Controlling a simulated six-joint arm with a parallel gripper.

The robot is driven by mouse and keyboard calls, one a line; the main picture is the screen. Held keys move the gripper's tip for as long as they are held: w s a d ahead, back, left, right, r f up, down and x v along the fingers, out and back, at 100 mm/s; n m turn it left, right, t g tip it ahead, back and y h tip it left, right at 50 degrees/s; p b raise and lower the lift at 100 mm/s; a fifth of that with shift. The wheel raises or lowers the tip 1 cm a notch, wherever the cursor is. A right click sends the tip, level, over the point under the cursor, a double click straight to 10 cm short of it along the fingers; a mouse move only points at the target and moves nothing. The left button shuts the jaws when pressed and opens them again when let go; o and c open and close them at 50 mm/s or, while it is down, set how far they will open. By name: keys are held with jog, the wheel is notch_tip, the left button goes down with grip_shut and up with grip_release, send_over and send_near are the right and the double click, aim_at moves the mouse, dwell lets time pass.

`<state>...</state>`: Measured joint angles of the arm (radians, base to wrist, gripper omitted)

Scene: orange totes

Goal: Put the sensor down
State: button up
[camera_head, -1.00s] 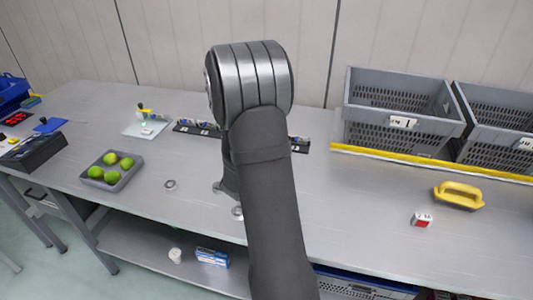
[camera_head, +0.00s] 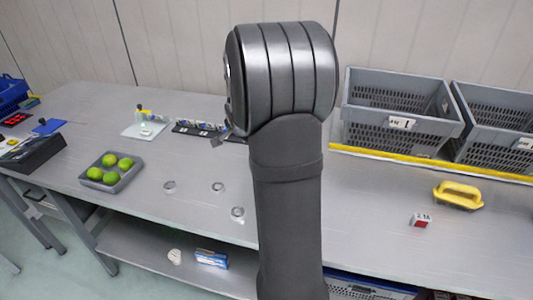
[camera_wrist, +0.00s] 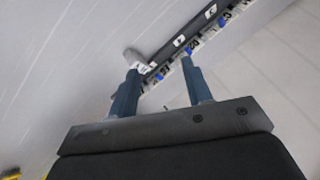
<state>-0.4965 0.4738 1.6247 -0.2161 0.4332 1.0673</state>
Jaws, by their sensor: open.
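In the wrist view my gripper (camera_wrist: 160,67) is open, its two blue fingers spread apart with nothing clearly held between them. Beyond the fingertips lies a dark rail (camera_wrist: 178,45) with white number labels and several small white and blue parts along it. A small pale grey piece (camera_wrist: 136,60) is just beyond the left fingertip, at the rail's edge; I cannot tell whether it touches the finger or whether it is the sensor. In the head view the rail (camera_head: 190,129) is left of my arm, which hides its right part and most of my gripper.
A grey tray (camera_head: 96,184) of green fruit and several clear round pieces (camera_head: 217,187) are on the bench's left half. Grey crates (camera_head: 370,128) stand at the back right behind a yellow strip (camera_head: 375,151). A yellow handle (camera_head: 458,194) and a small red-white block (camera_head: 421,220) lie at right.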

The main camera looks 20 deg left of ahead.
jog(key=d+r+n+h, duration=0.2)
jog(key=d+r+n, duration=0.1)
jog(key=d+n, duration=0.2)
jog(key=x, duration=1.7)
jog(key=shift+w+f, duration=0.2)
jog(key=shift+w, duration=0.15)
jog(key=shift+c, duration=0.4)
grip_shut()
